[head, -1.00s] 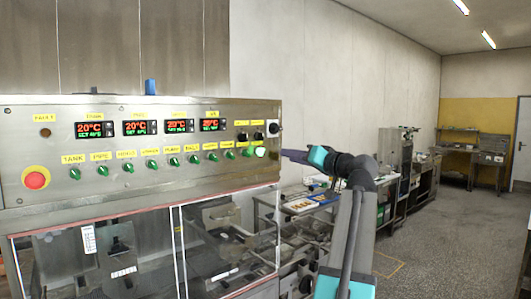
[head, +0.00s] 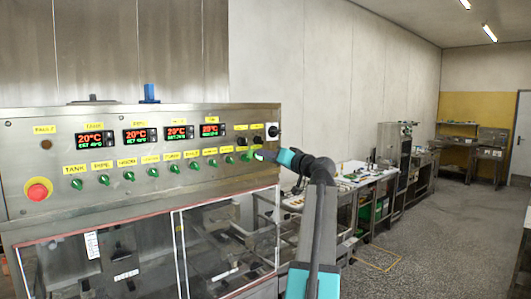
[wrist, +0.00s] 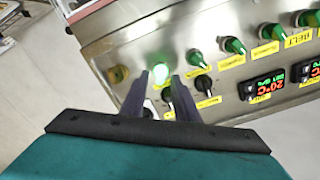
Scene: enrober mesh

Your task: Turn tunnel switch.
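The control panel (head: 140,150) carries a row of green rotary switches under yellow labels. The labels right of BELT are too small or blurred to read, so I cannot tell which switch is marked tunnel. My gripper (head: 264,156) is at the right end of this row, close to the panel face. In the wrist view the two dark fingers (wrist: 162,78) are spread apart. A lit green knob or button (wrist: 160,71) shows between their tips. Contact cannot be told. Unlit green switches (wrist: 197,58) run to the right of it, with black knobs (wrist: 203,86) nearby.
A red emergency stop (head: 38,190) sits at the panel's left. Lit temperature displays (head: 135,135) stand above the switches, and clear doors (head: 230,235) lie below. A black-handled switch (head: 273,131) is above my gripper. Benches (head: 360,180) stand behind my arm; the floor at right is open.

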